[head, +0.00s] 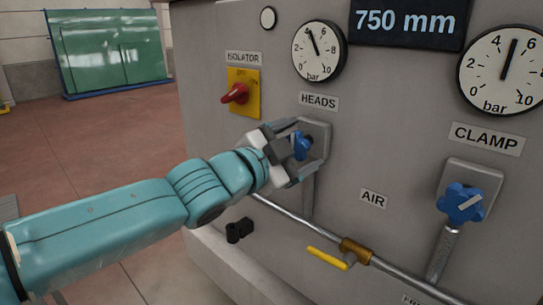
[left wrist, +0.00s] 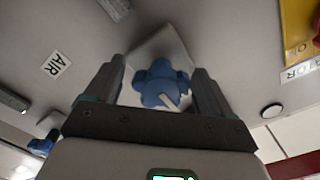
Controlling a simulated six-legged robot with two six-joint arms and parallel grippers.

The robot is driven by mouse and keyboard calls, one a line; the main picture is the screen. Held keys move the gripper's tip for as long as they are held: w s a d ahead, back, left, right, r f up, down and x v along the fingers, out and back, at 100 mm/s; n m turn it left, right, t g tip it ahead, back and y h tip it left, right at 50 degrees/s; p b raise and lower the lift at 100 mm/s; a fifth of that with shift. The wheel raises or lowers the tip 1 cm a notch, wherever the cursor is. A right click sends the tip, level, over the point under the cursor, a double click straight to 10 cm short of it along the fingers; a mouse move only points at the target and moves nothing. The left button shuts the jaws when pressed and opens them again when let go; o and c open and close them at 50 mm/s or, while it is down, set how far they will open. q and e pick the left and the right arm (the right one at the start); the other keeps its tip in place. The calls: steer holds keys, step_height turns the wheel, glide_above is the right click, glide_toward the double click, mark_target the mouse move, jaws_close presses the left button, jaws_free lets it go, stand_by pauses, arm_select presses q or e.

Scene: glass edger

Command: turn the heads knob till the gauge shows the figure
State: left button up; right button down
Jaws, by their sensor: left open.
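The blue heads knob (head: 301,146) sits on a grey plate below the HEADS label (head: 319,101). My left gripper (head: 292,150) is at the knob and partly covers it. In the left wrist view, the left gripper (left wrist: 160,92) is open, with one finger on each side of the lobed blue knob (left wrist: 160,84). Gaps show between the fingers and the knob, whose white pointer slants down and right in that view. The heads gauge (head: 319,51) above, marked in bar, has its needle pointing up and slightly left, near the 4. My right gripper is out of view.
A clamp gauge (head: 502,70) and blue clamp knob (head: 462,203) are at right. The red isolator switch (head: 236,94) is left of the heads knob. A pipe with a yellow-handled valve (head: 328,257) runs below. A display (head: 409,20) reads 750 mm.

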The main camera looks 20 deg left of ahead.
arm_select(q)
steer(key=p+v, duration=0.5)
steer(key=v, duration=1)
steer(key=shift+s, duration=0.3)
steer(key=shift+a, duration=0.15)
steer(key=w+d+f+n+g, duration=0.2)
steer(key=f+g, duration=0.1)
steer(key=f, duration=0.8)
steer(key=w+d+f+n+g, duration=0.1)
steer(key=w+d+f+g, duration=0.15)
steer(key=f, duration=0.75)
steer(key=w+d+f+n+g, duration=0.2)
steer(key=f+g, duration=0.1)
steer(key=f, duration=0.8)
steer(key=s+d+f+n+g+y, duration=0.1)
steer(key=s+f+n+g, duration=0.3)
steer(key=s+f, duration=0.5)
steer(key=s+d+f+n+g+y, duration=0.1)
steer(key=s+f+n+g, duration=0.3)
steer(key=s+f, duration=0.5)
step_height(320, 180, down, 7)
steer(key=shift+s+d+r+n, duration=0.1)
steer(key=shift+s+d+n, duration=0.4)
steer(key=shift+n, duration=0.5)
